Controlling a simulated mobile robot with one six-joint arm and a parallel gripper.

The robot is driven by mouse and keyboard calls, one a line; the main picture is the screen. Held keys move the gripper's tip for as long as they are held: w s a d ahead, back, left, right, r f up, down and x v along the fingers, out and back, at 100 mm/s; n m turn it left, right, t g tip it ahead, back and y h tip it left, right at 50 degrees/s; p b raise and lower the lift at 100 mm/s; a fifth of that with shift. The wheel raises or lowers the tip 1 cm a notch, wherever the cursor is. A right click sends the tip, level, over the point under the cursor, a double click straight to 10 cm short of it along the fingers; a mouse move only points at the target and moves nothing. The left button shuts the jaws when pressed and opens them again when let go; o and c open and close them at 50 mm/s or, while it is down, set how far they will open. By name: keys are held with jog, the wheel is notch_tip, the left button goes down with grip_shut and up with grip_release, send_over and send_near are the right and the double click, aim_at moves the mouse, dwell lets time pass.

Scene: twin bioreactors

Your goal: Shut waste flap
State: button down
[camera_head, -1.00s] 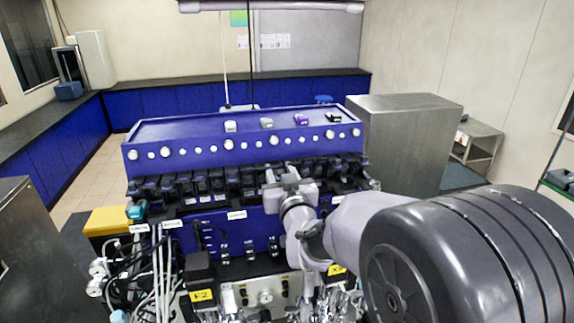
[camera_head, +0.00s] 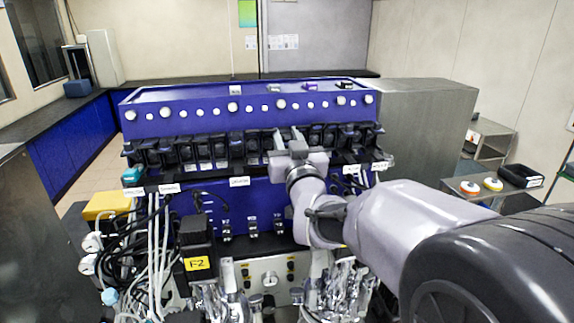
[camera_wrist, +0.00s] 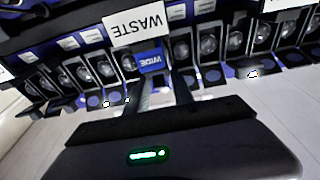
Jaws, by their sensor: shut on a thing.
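A white sign reading WASTE (camera_wrist: 136,22) shows upside down in the wrist view, beside a blue WIDE label (camera_wrist: 151,62). The two fingers of my gripper (camera_wrist: 164,92) reach up to the pump row just under these labels. They are shut on a piece there, seemingly the waste flap, which is mostly hidden between and behind them. In the head view my gripper (camera_head: 288,136) is at the row of black pump heads (camera_head: 220,152), right of its middle. The flap's exact angle cannot be told.
Neighbouring pumps with dark flaps (camera_wrist: 103,68) stand close on both sides. Cables and tubes (camera_head: 150,245) hang at the left. A yellow box (camera_head: 107,205) stands at the left. A steel cabinet (camera_head: 425,125) is behind at the right.

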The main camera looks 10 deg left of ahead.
jog(key=f+t+b, duration=0.1)
jog(key=b, duration=0.6)
jog(key=shift+f+y, duration=0.25)
jog(key=shift+y, duration=0.05)
jog(key=t+b, duration=0.1)
jog(key=b, duration=0.2)
jog(key=shift+r, duration=0.15)
jog(key=shift+r+b, duration=0.3)
jog(key=shift+b, duration=0.3)
jog(key=shift+r, duration=0.1)
jog(key=c, duration=1.4)
grip_release()
